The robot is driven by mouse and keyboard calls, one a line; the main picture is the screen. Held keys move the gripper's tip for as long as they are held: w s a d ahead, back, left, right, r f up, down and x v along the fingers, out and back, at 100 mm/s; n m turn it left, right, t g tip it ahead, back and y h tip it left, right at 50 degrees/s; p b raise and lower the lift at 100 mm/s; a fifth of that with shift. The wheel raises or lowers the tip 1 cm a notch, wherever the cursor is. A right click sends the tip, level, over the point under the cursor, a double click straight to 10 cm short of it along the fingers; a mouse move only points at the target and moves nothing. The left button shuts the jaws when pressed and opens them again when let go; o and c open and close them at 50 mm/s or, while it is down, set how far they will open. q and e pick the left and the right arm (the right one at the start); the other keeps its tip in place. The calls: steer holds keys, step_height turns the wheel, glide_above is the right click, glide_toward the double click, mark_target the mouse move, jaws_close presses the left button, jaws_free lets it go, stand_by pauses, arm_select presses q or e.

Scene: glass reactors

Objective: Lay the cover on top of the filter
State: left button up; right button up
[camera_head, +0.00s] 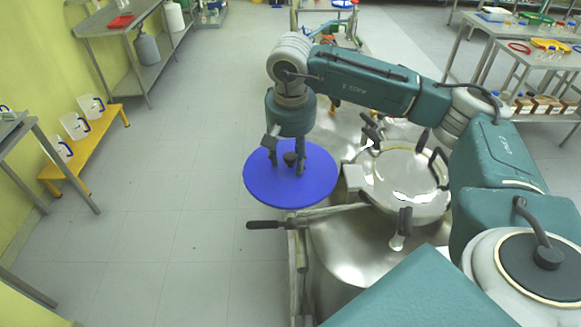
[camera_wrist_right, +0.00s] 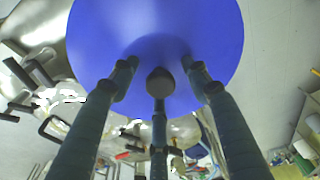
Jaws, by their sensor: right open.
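The cover is a flat round blue disc (camera_head: 262,185), and it fills the upper middle of the right wrist view (camera_wrist_right: 200,25). My right gripper (camera_head: 288,167) is open over the disc, its fingers pointing down around the disc's middle. The filter has a shiny round top (camera_head: 405,185) with black-handled clamps. My left gripper is not in view.
A black-handled bar (camera_head: 268,225) sticks out left from the vessel, just in front of the disc. A yellow bench (camera_head: 85,140) with white jugs stands at the left wall. Steel tables (camera_head: 520,45) stand at the back right. The floor left of the disc is clear.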

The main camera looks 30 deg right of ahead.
steer(key=shift+c, duration=0.5)
steer(key=c, duration=0.4)
jaws_close()
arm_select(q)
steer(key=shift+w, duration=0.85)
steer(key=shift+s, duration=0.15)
arm_select(e)
steer(key=shift+r, duration=0.2)
